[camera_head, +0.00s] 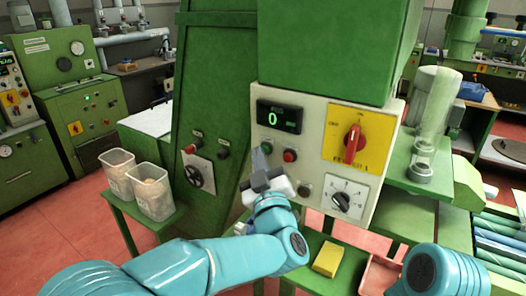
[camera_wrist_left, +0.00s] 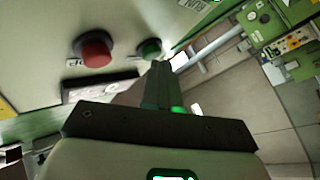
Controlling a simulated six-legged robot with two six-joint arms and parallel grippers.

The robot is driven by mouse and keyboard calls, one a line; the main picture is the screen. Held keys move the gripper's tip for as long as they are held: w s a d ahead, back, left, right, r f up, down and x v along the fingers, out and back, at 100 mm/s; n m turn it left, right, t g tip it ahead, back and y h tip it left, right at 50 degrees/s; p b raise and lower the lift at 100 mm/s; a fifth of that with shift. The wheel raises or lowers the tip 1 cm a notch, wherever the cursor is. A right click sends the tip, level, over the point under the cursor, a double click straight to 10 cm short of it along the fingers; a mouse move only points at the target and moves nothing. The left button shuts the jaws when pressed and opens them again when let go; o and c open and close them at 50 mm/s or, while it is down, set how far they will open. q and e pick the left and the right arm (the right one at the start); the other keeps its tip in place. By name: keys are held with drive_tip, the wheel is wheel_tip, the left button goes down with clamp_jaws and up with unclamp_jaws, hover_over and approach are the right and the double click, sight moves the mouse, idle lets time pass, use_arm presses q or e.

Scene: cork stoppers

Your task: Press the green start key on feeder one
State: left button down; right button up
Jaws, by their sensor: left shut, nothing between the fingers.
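The green start key (camera_head: 267,147) sits on the pale control panel (camera_head: 314,117) of the green feeder, left of a red button (camera_head: 290,155). A yellow plate on this panel carries partly readable lettering like "FEEDER 1". My left gripper (camera_head: 261,162) is shut and empty, its fingertips close to the green key. In the left wrist view the green key (camera_wrist_left: 150,48) shows just beyond the shut fingertips (camera_wrist_left: 161,72), with the red button (camera_wrist_left: 93,50) to its left. I cannot tell whether the fingertips touch the key. My right gripper is not in view.
A red rotary switch (camera_head: 353,143) on the yellow plate and a black-and-white dial (camera_head: 343,202) are on the panel's right side. A display (camera_head: 279,117) reads 0. Two clear bins (camera_head: 118,173) stand on a green table at left. A yellow block (camera_head: 328,259) lies below the panel.

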use_arm(q)
drive_tip(key=shift+s+a+b, duration=0.45)
drive_tip(key=shift+s+b, duration=0.2)
drive_tip(key=s+a+b, duration=0.1)
drive_tip(key=s, duration=0.1)
drive_tip(key=s+a+b, duration=0.2)
idle(0.4)
idle(0.4)
